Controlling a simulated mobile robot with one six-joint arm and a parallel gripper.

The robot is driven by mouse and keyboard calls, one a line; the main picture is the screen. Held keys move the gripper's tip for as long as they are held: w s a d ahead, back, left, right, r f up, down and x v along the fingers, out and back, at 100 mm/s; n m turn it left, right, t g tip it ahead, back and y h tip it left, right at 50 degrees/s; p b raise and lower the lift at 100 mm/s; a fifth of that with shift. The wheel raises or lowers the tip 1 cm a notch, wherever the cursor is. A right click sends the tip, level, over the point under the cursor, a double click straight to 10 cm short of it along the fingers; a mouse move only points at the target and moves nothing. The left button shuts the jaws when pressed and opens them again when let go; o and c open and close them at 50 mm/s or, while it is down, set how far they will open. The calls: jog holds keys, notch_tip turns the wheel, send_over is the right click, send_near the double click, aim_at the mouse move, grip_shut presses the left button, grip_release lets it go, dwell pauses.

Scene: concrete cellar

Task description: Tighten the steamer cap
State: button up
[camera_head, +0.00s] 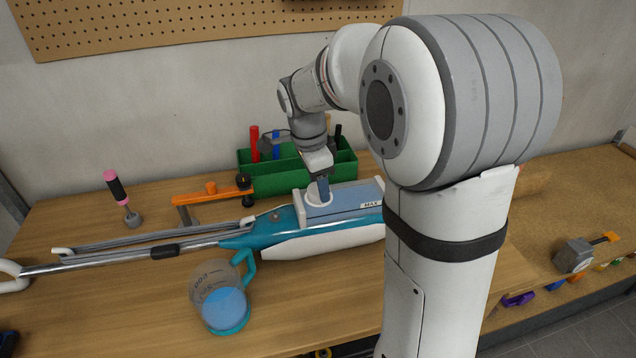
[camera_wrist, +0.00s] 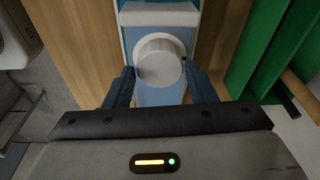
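The steamer (camera_head: 310,228), teal and white with a grey-blue tank (camera_head: 345,203), lies on the wooden workbench. Its white round cap (camera_wrist: 160,62) sits on the tank and is partly hidden by my gripper in the head view (camera_head: 314,199). My gripper (camera_head: 322,188) points down at the cap. In the wrist view, the fingers of my gripper (camera_wrist: 160,84) are spread, one on each side of the cap, with a visible gap on both sides. How tightly the cap is seated cannot be told.
A clear measuring jug (camera_head: 221,300) with blue liquid stands in front of the steamer. A green tool caddy (camera_head: 278,178) is close behind it. A grey vise-like tool (camera_head: 574,256) lies at right.

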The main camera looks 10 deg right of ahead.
jog(key=o, duration=0.3)
jog(key=shift+f, duration=0.2)
jog(key=r, duration=0.5)
jog(key=a+r, duration=0.1)
jog(key=r, duration=0.1)
jog(key=shift+s+a+r+b, duration=0.1)
jog(key=shift+r+b, duration=0.2)
jog(key=shift+r, duration=0.1)
jog(key=s+f+n+t, duration=0.1)
jog(key=s+f+n, duration=0.1)
jog(key=s+n, duration=0.3)
jog(key=s+d+f+n+t+y, duration=0.1)
jog(key=s+f+n, duration=0.1)
jog(key=s+n, duration=0.4)
jog(key=s+f+n, duration=0.3)
jog(key=s+n, duration=0.3)
jog(key=s, duration=0.3)
jog(key=shift+d+t+y, duration=0.2)
jog(key=shift+t+y, duration=0.2)
